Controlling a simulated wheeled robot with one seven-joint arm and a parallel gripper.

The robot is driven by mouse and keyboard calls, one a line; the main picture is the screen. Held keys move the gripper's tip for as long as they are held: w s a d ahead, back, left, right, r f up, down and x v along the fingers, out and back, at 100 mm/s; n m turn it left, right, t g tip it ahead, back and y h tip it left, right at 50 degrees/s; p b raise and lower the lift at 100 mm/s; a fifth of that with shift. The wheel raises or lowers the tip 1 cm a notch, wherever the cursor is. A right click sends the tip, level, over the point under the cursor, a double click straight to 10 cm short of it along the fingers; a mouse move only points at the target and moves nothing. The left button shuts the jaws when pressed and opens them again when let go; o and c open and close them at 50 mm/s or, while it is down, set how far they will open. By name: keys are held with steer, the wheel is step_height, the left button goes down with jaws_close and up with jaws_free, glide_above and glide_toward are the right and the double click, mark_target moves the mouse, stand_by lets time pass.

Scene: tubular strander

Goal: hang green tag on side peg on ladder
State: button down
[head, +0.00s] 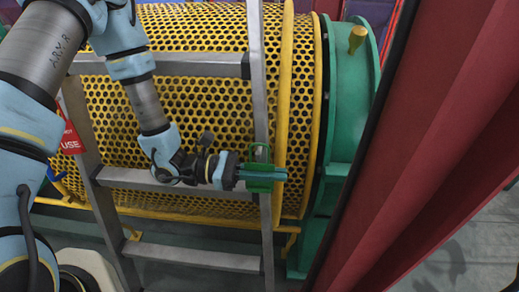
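The green tag (259,185) is at the ladder's right rail in the head view, upright, with an open loop at its top. My gripper (283,175) reaches in from the left, and its fingers lie across the tag and appear shut on it. The ladder (257,75) is grey metal with flat steps and leans in front of the yellow perforated guard. The tag and fingers cover part of the right rail. I cannot make out a side peg there, nor whether the tag touches the rail.
A red tag (71,137) hangs by the ladder's left rail. The yellow perforated guard (200,35) is close behind the ladder. A green machine housing (350,90) stands right of it. A large dark red panel (425,150) fills the right foreground.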

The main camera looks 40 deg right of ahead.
steer(key=shift+w+d+f, duration=0.1)
steer(key=shift+w+f, duration=0.15)
steer(key=shift+w, duration=0.05)
